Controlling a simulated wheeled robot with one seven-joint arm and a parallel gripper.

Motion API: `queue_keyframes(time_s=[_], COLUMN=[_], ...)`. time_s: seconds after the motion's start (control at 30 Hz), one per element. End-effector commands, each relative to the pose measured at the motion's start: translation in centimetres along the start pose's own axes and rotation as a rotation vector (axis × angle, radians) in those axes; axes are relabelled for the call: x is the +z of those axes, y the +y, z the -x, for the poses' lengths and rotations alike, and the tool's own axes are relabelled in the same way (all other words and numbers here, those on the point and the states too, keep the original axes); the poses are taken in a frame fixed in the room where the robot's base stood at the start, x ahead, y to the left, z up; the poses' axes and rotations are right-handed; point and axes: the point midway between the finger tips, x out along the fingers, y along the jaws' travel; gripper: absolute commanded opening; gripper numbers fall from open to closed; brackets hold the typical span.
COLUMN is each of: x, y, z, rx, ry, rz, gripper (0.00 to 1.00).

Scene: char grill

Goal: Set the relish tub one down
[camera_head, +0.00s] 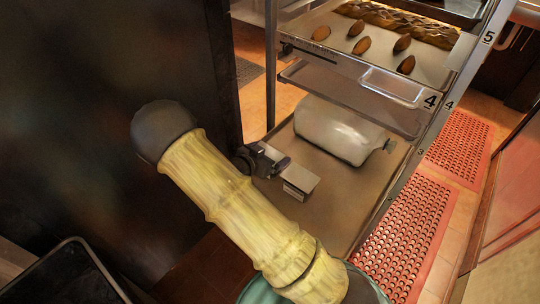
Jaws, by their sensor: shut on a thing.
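My gripper (274,166) is at the far end of my yellow arm, in front of the rack, partly hidden by the arm. It is shut on a small pale grey, box-shaped tub (296,182), apparently the relish tub, which has a flat top and a darker marking on its front side. The tub is low over the brown rack shelf (335,205). I cannot tell whether it touches the shelf. The number 4 (430,102) marks the level above, and the number 5 (488,38) a higher one.
A large whitish jug (340,130) lies on the brown shelf behind the tub. A clear tray (392,86) is on the level above; several brown oval pieces lie on the tray (335,42) higher up. A dark panel (90,90) stands left. Red perforated mats (408,235) cover the floor right.

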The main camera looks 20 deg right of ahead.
Motion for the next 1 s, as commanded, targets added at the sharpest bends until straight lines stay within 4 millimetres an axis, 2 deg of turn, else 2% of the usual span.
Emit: queue_keyframes(time_s=[0.4,0.43,0.47,0.77,0.87,1.0], x=[0.6,0.7,0.6,0.3,0.3,0.2], y=[0.0,0.0,0.0,0.0,-0.1,-0.1], z=[-0.3,-0.3,-0.3,-0.1,0.7,2.8], rx=[0.0,0.0,0.0,0.0,-0.002,-0.003], ry=[0.001,0.0,0.0,0.0,-0.001,-0.001], rz=[-0.001,-0.001,-0.001,-0.002,-0.001,-0.002], gripper=[0.61,0.96,1.0,1.0,1.0,1.0])
